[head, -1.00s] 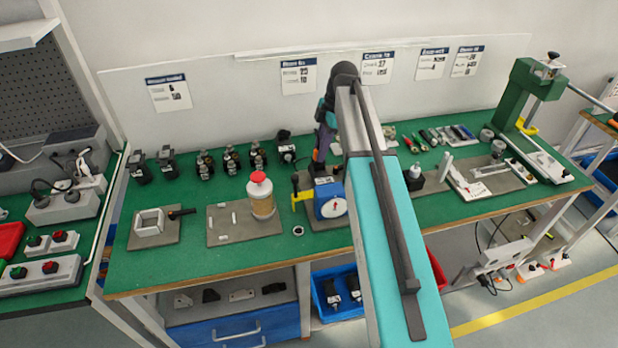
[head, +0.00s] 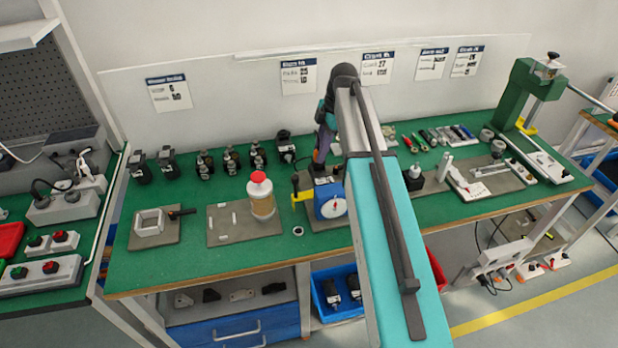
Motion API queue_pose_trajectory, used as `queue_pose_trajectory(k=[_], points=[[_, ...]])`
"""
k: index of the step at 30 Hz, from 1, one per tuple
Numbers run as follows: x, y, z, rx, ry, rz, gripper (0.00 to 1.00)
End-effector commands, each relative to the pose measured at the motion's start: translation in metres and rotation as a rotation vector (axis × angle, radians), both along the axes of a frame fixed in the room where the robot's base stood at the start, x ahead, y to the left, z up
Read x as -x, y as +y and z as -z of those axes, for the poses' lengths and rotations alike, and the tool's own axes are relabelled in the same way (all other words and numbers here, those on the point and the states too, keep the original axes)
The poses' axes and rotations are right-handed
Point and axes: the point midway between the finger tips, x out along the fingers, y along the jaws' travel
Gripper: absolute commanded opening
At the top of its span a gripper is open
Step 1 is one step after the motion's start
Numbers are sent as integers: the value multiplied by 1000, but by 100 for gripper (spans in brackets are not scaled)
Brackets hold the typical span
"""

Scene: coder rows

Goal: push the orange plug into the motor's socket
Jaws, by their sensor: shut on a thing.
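My gripper (head: 318,168) is at the end of my arm, low over the green bench, just behind the blue boxy device with a white dial (head: 331,203). It is small in the head view and partly hidden. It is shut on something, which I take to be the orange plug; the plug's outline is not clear. Several dark motors stand at the back left of the bench; the nearest to my gripper is a black motor (head: 285,148), to its left. I cannot make out a socket on any of them, or whether the plug touches one.
A yellow-handled tool (head: 296,187) stands left of the blue device. A red-capped jar (head: 262,198) stands on a grey plate further left. My arm hides part of the bench's middle. The green bench top (head: 200,262) is clear along its front left.

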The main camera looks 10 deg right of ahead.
Motion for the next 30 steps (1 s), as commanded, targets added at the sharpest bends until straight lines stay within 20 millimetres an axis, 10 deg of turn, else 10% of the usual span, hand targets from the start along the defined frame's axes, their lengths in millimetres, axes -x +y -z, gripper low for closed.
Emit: queue_pose_trajectory(k=[22,23,24,30], points=[[0,0,3,0,0,0,0],[0,0,3,0,1,0,29],[0,0,3,0,1,0,35],[0,0,3,0,1,0,42]])
